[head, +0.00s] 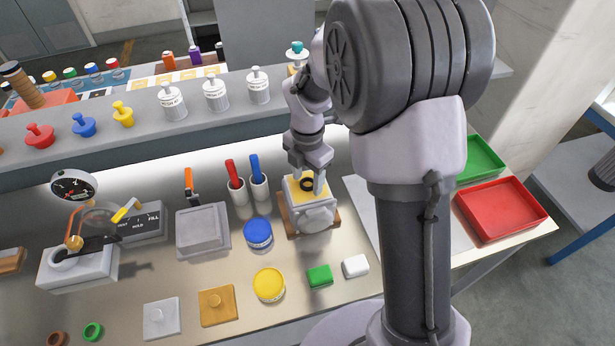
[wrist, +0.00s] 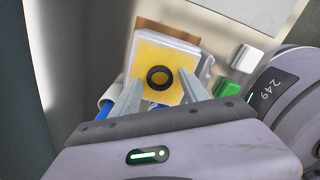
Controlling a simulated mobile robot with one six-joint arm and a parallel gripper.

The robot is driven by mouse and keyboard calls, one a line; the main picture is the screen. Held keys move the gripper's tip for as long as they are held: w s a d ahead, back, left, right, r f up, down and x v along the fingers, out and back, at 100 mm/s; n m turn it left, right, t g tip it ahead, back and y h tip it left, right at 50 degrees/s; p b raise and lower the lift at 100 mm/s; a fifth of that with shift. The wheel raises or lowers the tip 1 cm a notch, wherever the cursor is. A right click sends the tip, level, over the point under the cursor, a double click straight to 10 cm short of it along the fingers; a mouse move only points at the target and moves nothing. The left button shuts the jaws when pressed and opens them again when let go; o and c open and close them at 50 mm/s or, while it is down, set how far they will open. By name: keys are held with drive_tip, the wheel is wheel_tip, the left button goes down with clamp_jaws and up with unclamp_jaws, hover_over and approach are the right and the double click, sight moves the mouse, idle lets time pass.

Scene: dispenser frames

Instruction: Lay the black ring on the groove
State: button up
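The black ring (wrist: 159,78) shows in the wrist view against the square yellow top (wrist: 145,58) of a white block. In the head view the ring (head: 307,184) also appears on that yellow top (head: 294,193). The white block (head: 314,218) stands on a brown base. My gripper (wrist: 160,80) is over the block with its fingers spread. The ring appears between the fingertips, with gaps on both sides. In the head view my gripper (head: 308,178) points down at the yellow top. I cannot make out a groove under or around the ring.
A blue-lidded jar (head: 258,233) and a grey box (head: 203,229) stand left of the block. Red and blue handled tools (head: 236,183) stand in white cups behind. A green block (head: 319,275) and a white block (head: 355,266) lie in front. A red tray (head: 500,208) is at right.

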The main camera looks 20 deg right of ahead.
sight(308, 192)
wheel_tip(308, 192, up, 12)
drive_tip(key=p, duration=0.5)
drive_tip(key=s+a+r+m+t+y, duration=0.1)
drive_tip(key=s+a+r+m+t, duration=0.15)
drive_tip(key=s+r+m, duration=1)
drive_tip(key=s+a+f+m+t+y, duration=0.1)
drive_tip(key=s+m+t, duration=0.2)
drive_tip(key=s+m, duration=0.95)
drive_tip(key=w+f+m+b, duration=0.3)
drive_tip(key=f+b, duration=0.6)
drive_tip(key=b, duration=0.1)
drive_tip(key=shift+w+a+f, duration=0.2)
drive_tip(key=shift+w+f, duration=0.15)
drive_tip(key=shift+f, duration=0.05)
